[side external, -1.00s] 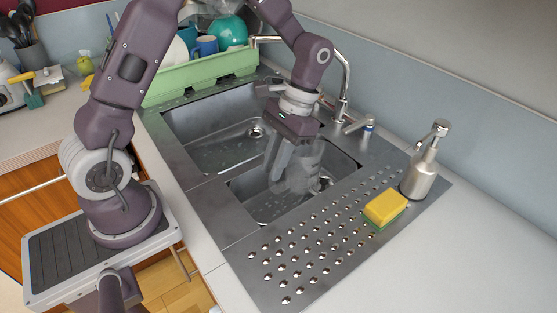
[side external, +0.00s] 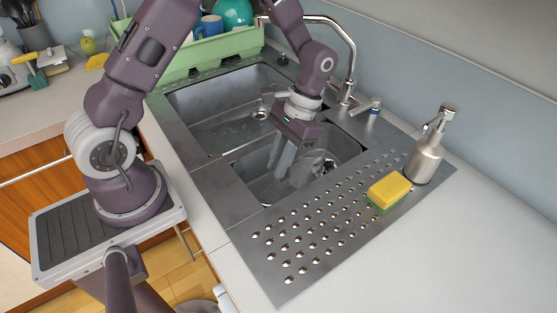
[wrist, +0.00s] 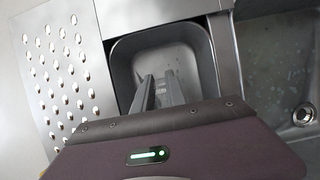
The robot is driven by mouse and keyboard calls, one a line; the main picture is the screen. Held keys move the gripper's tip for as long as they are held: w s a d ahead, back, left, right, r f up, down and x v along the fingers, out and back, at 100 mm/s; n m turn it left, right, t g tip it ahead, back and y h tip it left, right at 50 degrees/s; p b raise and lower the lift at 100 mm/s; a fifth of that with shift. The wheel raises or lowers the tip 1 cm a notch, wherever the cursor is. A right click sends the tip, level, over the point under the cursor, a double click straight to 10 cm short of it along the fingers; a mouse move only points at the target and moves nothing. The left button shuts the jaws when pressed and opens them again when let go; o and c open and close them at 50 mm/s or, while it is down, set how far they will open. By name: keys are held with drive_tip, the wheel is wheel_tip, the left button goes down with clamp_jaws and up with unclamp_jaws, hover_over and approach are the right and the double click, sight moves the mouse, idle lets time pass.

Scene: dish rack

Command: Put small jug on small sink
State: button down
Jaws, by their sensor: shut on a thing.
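The small jug (side external: 309,166) is clear and see-through, so its outline is faint. In the side external view it is at my gripper's fingers, over or inside the small sink (side external: 258,189). My gripper (side external: 282,168) points down into this sink, its grey fingers shut on the jug. I cannot tell whether the jug touches the sink floor. In the wrist view, the fingers of my gripper (wrist: 157,88) reach over the small sink (wrist: 124,62); the jug cannot be made out there.
A larger sink (side external: 205,132) lies behind the small one. A tap (side external: 350,70) stands at the back. The ridged drainboard (side external: 310,232) holds a yellow sponge (side external: 390,190) and a soap dispenser (side external: 426,152). A green dish rack (side external: 215,52) is at the far end.

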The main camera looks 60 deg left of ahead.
drive_tip(key=shift+f, duration=0.8)
drive_tip(key=c, duration=1.3)
unclamp_jaws()
drive_tip(key=c, duration=0.4)
drive_tip(key=shift+r, duration=0.1)
drive_tip(key=shift+v, duration=2.35)
